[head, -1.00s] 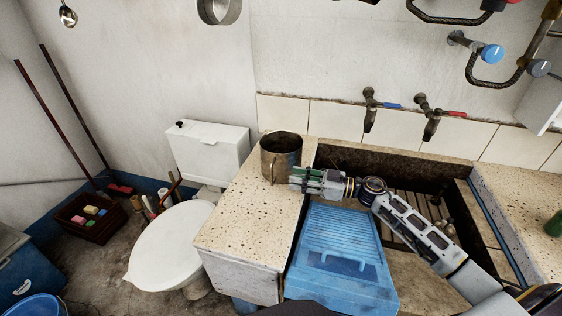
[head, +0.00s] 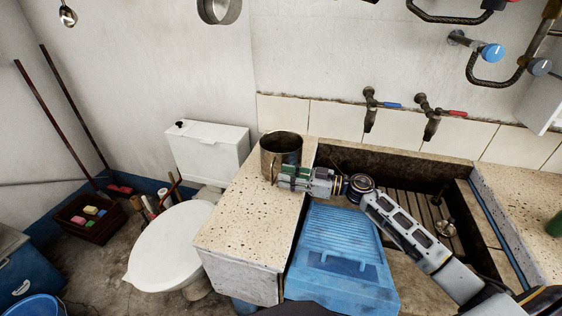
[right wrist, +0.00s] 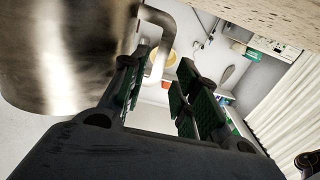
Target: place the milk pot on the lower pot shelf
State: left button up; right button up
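The milk pot (head: 281,147), a worn metal pot, stands upright on the speckled stone counter (head: 255,215) left of the trough. My right gripper (head: 283,177) is open at the pot's handle side. In the right wrist view the pot (right wrist: 60,55) fills the left. Its curved handle (right wrist: 158,45) shows between the two green-padded fingers (right wrist: 158,92), with a gap to the right finger; contact with the left finger cannot be told. My left gripper is not in view. I cannot make out the lower pot shelf.
A blue washboard (head: 345,250) lies at the trough's front left. The trough (head: 400,163) has taps (head: 432,125) above it. A white toilet (head: 170,248) stands left of the counter. A round metal vessel (head: 218,10) is high on the wall. The counter's front is clear.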

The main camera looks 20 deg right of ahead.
jog(key=shift+x, duration=1.5)
jog(key=shift+w+a, duration=0.1)
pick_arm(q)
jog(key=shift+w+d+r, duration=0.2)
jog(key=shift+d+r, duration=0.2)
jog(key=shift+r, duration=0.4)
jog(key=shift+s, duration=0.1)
pick_arm(e)
jog(key=shift+c, duration=0.2)
grip_shut()
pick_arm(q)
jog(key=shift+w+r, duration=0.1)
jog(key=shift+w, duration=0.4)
